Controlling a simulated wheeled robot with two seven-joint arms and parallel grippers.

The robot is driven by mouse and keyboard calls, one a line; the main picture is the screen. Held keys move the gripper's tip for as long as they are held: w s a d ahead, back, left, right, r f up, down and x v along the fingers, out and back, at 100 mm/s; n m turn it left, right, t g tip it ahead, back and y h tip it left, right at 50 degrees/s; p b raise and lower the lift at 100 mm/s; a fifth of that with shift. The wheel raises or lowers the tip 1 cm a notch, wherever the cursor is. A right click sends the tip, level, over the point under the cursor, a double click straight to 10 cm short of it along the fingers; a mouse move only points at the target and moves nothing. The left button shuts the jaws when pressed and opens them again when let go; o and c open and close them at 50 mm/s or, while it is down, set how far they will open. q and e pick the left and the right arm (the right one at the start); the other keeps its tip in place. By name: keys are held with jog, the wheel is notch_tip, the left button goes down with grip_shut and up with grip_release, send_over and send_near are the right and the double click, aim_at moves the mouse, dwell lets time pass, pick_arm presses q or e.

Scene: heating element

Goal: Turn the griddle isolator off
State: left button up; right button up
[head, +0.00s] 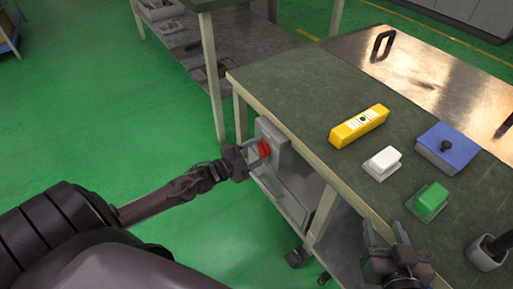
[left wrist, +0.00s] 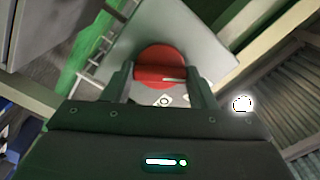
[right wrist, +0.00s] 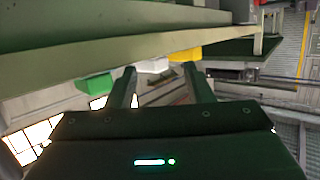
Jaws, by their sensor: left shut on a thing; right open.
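The griddle isolator is a grey box (head: 273,139) with a red rotary knob (head: 264,148), fixed to the side of the green-topped bench below its top. In the left wrist view the round red knob (left wrist: 160,64) sits on the pale grey box face (left wrist: 195,35). My left gripper (head: 254,156) is at the knob, its two fingers shut on the raised grip bar across the knob. A pale mark shows at the right end of the bar. My right gripper (head: 386,240) is open and empty beside the bench's front edge; it also shows in the right wrist view (right wrist: 165,88).
On the bench top (head: 290,90) are a yellow box (head: 359,126), a white block (head: 382,163), a green block (head: 428,202), a blue block with a black knob (head: 447,148) and a grey holder (head: 487,254). A steel griddle plate with a black handle (head: 382,46) lies behind. Green floor at left is clear.

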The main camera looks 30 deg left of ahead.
jog(key=s+d+f+g+h+p, duration=0.2)
jog(key=s+d+f+g+h, duration=0.1)
jog(key=s+f+g, duration=0.8)
pick_arm(q)
jog(key=n+p, duration=0.1)
jog(key=n, duration=0.3)
jog(key=shift+r+n, duration=0.15)
jog(key=shift+n, duration=0.15)
jog(key=n+p, duration=0.2)
jog(key=n, duration=0.1)
jog(key=shift+f+n+p, duration=0.2)
jog(key=shift+n+p, duration=0.45)
jog(key=shift+n, duration=1.05)
pick_arm(e)
jog(key=shift+s+d+f+m+h, duration=0.2)
jog(key=shift+d+h, duration=0.15)
jog(key=shift+d, duration=0.45)
jog(key=shift+s+d+f+m+h, duration=0.15)
jog(key=shift+d+h, duration=0.15)
jog(key=shift+d, duration=0.55)
jog(key=shift+s+d+f+m+h, duration=0.1)
jog(key=shift+s+d+f+h, duration=0.2)
jog(key=shift+d, duration=0.5)
jog(key=shift+d+r, duration=0.1)
jog(key=shift+r, duration=0.05)
pick_arm(q)
jog(key=o, duration=1)
